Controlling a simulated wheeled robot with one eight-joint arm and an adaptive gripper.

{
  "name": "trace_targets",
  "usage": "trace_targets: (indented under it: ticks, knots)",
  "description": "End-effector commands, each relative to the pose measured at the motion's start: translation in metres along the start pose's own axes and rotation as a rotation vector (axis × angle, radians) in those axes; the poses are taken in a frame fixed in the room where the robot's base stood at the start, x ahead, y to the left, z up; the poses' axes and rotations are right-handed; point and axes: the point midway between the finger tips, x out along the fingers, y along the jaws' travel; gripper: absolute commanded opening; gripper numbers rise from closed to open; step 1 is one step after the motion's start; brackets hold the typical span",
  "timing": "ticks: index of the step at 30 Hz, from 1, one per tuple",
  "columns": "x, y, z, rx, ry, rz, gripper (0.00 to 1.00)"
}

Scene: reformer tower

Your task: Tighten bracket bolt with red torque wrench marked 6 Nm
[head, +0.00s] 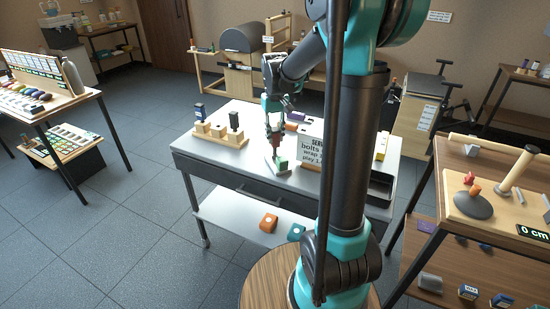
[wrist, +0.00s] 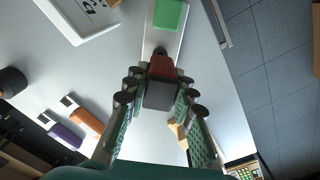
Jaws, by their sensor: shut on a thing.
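My gripper (head: 274,112) is over the middle of the grey worktable (head: 225,165). In the wrist view its padded fingers (wrist: 160,105) are shut on a red tool with a dark grey end, taken as the red torque wrench (wrist: 161,68). The red body also shows below the gripper in the head view (head: 275,131). A pale bar, apparently the bracket (wrist: 152,38), lies beneath it with a green block (wrist: 170,14) on one end. A small dark spot, perhaps the bolt, is at the wrench's far end. I cannot tell whether they touch. No 6 Nm marking is readable.
An orange tool (wrist: 86,121) and a purple tool (wrist: 64,136) lie on the table. A white sign (head: 310,150) stands right of the bracket. A wooden rack with blocks (head: 217,142) is at the left. The table's front left is clear.

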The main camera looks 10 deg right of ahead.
Motion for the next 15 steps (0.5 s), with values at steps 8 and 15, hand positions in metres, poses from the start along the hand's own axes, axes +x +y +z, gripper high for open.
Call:
trace_targets:
  ticks: [8,15]
  knots:
    - [0.0,0.0,0.0,0.157,0.0,0.0,0.0]
    - [0.0,-0.0001,0.0,0.21,0.0,0.0,0.0]
